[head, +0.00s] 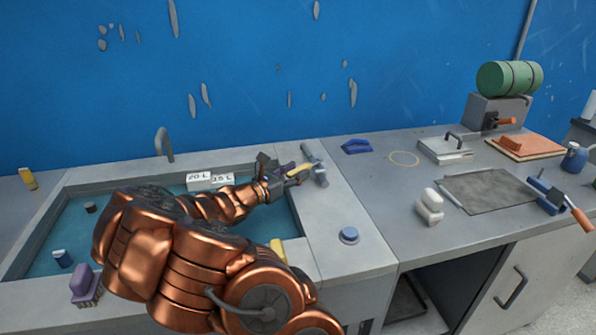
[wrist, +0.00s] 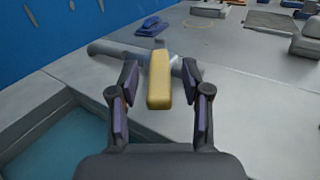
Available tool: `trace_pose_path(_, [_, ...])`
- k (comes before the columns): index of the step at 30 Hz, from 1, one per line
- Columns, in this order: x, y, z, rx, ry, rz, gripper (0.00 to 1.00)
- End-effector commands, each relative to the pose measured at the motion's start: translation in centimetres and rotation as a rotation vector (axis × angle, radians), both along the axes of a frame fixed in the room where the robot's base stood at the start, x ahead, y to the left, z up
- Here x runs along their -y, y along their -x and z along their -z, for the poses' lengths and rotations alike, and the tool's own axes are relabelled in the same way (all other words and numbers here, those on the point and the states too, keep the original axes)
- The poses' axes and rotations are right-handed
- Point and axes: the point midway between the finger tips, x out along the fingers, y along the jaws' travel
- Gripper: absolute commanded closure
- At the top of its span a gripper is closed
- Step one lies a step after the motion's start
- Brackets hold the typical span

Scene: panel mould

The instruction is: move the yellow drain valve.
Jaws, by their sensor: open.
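The yellow drain valve shows as a yellow lever handle (head: 299,169) on a grey pipe (head: 314,165) at the right rim of the basin. In the wrist view the yellow handle (wrist: 159,80) points toward me, and the grey pipe (wrist: 107,48) runs across behind it. My gripper (head: 290,177) reaches over the basin to the handle. In the wrist view my gripper (wrist: 164,90) is open, with one finger on each side of the handle and a visible gap at each side. The fingers partly hide the pipe.
A blue round knob (head: 348,235) sits on the rim to the right. A blue clamp-like object (head: 356,146) lies farther back. The blue wall stands close behind.

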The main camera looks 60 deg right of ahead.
Motion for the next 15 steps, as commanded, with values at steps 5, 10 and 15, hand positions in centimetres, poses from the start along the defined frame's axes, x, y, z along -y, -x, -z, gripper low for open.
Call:
trace_pose_path(5, [-2.2,-0.6,0.0,-0.002,0.001,-0.004,0.52])
trace_pose_path(10, [-4.2,-0.9,0.0,-0.002,0.002,-0.002,0.52])
trace_pose_path(15, [-5.5,-1.2,0.0,-0.001,0.0,-0.002,0.52])
